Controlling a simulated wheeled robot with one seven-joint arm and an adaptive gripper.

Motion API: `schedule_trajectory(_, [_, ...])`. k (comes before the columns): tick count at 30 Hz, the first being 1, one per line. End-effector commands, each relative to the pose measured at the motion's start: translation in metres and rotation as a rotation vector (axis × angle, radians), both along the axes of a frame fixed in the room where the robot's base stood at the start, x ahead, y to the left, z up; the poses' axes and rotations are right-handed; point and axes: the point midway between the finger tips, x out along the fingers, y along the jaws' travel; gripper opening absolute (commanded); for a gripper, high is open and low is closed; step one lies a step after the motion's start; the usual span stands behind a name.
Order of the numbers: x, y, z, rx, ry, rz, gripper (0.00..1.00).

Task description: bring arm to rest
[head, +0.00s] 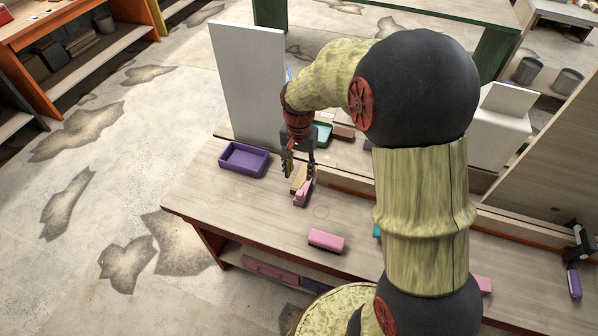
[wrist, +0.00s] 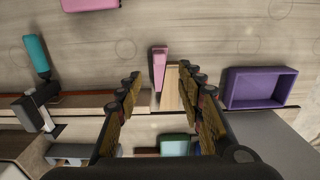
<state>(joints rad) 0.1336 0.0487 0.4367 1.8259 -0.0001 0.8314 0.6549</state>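My gripper (head: 298,165) hangs from my arm over the workbench (head: 230,200), pointing down. In the wrist view its fingers (wrist: 160,72) are spread apart with a clear gap between them. A pink-handled piece (wrist: 160,66) with a flat wooden part (wrist: 171,98) shows in that gap. In the head view the pink handle (head: 302,194) lies just below the fingertips on the bench. I see no grip on it, though the exact height between them is hard to judge.
A purple tray (head: 243,160) stands left of my gripper, near a tall white panel (head: 248,85). A teal tray (head: 322,134) sits behind it. A pink block-like brush (head: 326,240) lies nearer the front edge. A teal-handled tool (wrist: 37,56) shows in the wrist view.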

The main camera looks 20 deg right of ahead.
Motion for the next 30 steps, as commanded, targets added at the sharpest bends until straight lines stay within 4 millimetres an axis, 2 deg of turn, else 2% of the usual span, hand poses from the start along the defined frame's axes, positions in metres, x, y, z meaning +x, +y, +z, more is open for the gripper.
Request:
schedule_trajectory(11, [0.0, 0.0, 0.0, 0.0, 0.0, 0.007, 0.38])
schedule_trajectory(16, [-0.003, 0.0, -0.002, 0.002, 0.008, 0.096, 0.38])
schedule_trajectory(18, [-0.019, 0.003, -0.009, 0.01, 0.04, 0.164, 0.38])
schedule_trajectory(20, [-0.035, 0.005, -0.008, 0.015, 0.057, 0.233, 0.38])
schedule_trajectory(30, [-0.102, 0.024, 0.056, -0.008, -0.023, 0.518, 0.38])
